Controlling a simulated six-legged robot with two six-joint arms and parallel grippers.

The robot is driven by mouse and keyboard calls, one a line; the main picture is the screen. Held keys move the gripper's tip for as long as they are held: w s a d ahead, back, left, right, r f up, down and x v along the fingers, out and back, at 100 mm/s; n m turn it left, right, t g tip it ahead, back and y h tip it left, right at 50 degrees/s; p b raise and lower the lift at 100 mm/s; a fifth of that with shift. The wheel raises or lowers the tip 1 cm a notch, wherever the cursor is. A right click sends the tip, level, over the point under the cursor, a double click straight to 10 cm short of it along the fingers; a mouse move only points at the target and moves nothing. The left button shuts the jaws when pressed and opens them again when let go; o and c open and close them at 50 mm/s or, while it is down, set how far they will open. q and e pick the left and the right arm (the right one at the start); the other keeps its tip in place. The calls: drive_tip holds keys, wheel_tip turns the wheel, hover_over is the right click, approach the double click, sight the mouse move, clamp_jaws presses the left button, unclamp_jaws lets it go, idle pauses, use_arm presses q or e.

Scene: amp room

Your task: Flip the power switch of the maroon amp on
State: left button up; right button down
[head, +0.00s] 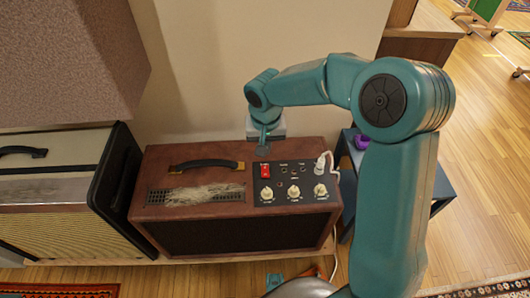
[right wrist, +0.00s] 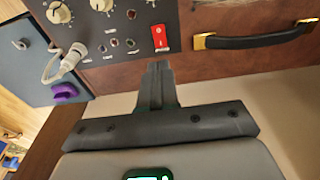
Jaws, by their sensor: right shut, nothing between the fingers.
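The maroon amp (head: 240,232) stands upright by the wall, with a dark control panel (head: 282,200) on its top. The red power switch (head: 265,171) is at the panel's corner nearest the handle; it also shows in the right wrist view (right wrist: 160,38). I cannot tell which way it is tipped. My right gripper (head: 263,150) is shut and empty, at the amp's wall-side edge. In the right wrist view its fingertips (right wrist: 160,66) are close to the switch, with a small gap showing. My left gripper is not in view.
White knobs (head: 294,193) and a plugged-in white cable (head: 321,165) sit on the panel. A black handle (head: 207,164) lies left of the switch. Another amp (head: 45,190) stands at left. A dark stand (head: 348,180) bearing a purple object (head: 361,141) is at right.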

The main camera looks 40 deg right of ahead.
sight(265, 167)
drive_tip(key=shift+s+r, duration=0.1)
drive_tip(key=shift+r, duration=1.2)
drive_tip(key=f+b, duration=0.2)
drive_tip(key=f, duration=0.2)
drive_tip(key=w+d+f+b, duration=0.1)
drive_tip(key=f+b, duration=0.1)
drive_tip(key=f, duration=0.3)
drive_tip(key=w+f+b, duration=0.1)
drive_tip(key=f+b, duration=0.1)
drive_tip(key=f, duration=0.2)
drive_tip(key=shift+w+d+f+b, duration=0.2)
drive_tip(key=shift+d+f+b, duration=0.1)
drive_tip(key=shift+b, duration=0.05)
drive_tip(key=shift+f, duration=0.1)
